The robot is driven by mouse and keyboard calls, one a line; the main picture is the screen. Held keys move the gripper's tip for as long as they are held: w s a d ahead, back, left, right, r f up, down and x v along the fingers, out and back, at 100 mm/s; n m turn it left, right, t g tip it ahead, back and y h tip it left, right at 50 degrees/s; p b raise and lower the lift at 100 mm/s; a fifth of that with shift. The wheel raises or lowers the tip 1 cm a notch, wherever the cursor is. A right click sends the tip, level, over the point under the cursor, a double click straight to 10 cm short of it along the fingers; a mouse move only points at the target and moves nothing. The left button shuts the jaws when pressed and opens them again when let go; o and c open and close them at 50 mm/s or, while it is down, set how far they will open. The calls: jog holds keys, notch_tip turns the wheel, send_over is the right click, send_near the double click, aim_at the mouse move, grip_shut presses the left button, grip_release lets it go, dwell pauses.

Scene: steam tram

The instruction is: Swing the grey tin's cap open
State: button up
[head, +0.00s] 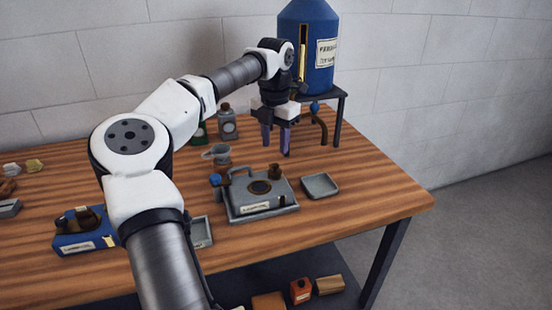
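The grey tin (284,193) is a squat box with a pale front label and a carrying handle at its back left. It stands on a shallow grey tray. A dark round spot with a brown rim is on its top, and a small brown piece stands behind it; I cannot tell which part is the cap or whether it is open. A blue knob is at the tin's left side. My gripper (276,150) points down above the table, behind and slightly right of the tin, apart from it. Its two purple fingers are spread with nothing visible between them.
A blue drum (310,60) stands on a dark stand (339,115) just behind and right of my gripper. A small grey dish (320,186) lies right of the tin. A blue tin (85,245) is at front left. A grey bottle (228,127) and a small grey pitcher (219,155) stand behind.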

aim_at(276, 164)
notch_tip(276, 164, down, 6)
jog(key=shift+f+p, duration=0.1)
jog(key=shift+p, duration=0.25)
jog(key=shift+c, duration=0.3)
grip_shut()
